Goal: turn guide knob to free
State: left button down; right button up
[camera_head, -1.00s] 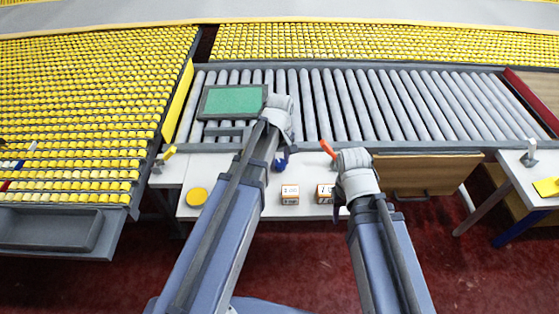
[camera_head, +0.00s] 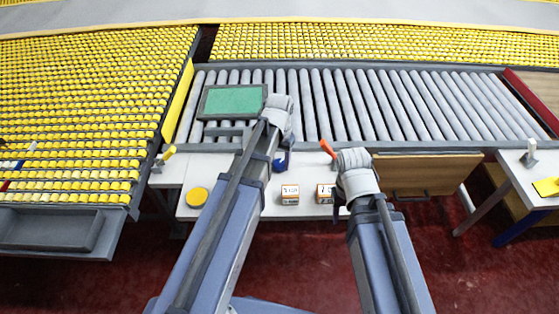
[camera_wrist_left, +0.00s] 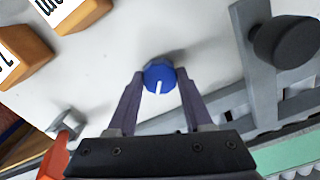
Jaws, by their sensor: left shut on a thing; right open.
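The guide knob (camera_wrist_left: 160,77) is a small blue faceted knob with a white pointer line. In the left wrist view it sits between the fingertips of my left gripper (camera_wrist_left: 158,84), which is shut on it. The pointer line runs toward the bottom of that view, leaning slightly left. In the head view the blue knob (camera_head: 281,160) shows partly beside my left arm on the white table. My right gripper (camera_head: 343,212) is open, and its wrist stands over the table's front right, with the fingers mostly hidden.
Two orange boxes with white number displays (camera_head: 290,195) (camera_head: 325,194), a yellow disc (camera_head: 197,197) and a red-orange lever (camera_head: 327,149) are on the white table (camera_head: 240,210). A green panel (camera_head: 233,102) rests on the grey rollers behind. A black knob (camera_wrist_left: 285,42) shows in the left wrist view.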

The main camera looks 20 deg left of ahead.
aim_at(280, 163)
pick_arm(q)
jog(key=m, duration=0.5)
jog(key=shift+m, duration=2.5)
jog(key=shift+c, duration=1.5)
grip_release()
notch_tip(280, 163, up, 8)
jog(key=p, duration=0.8)
jog(key=shift+f, duration=0.1)
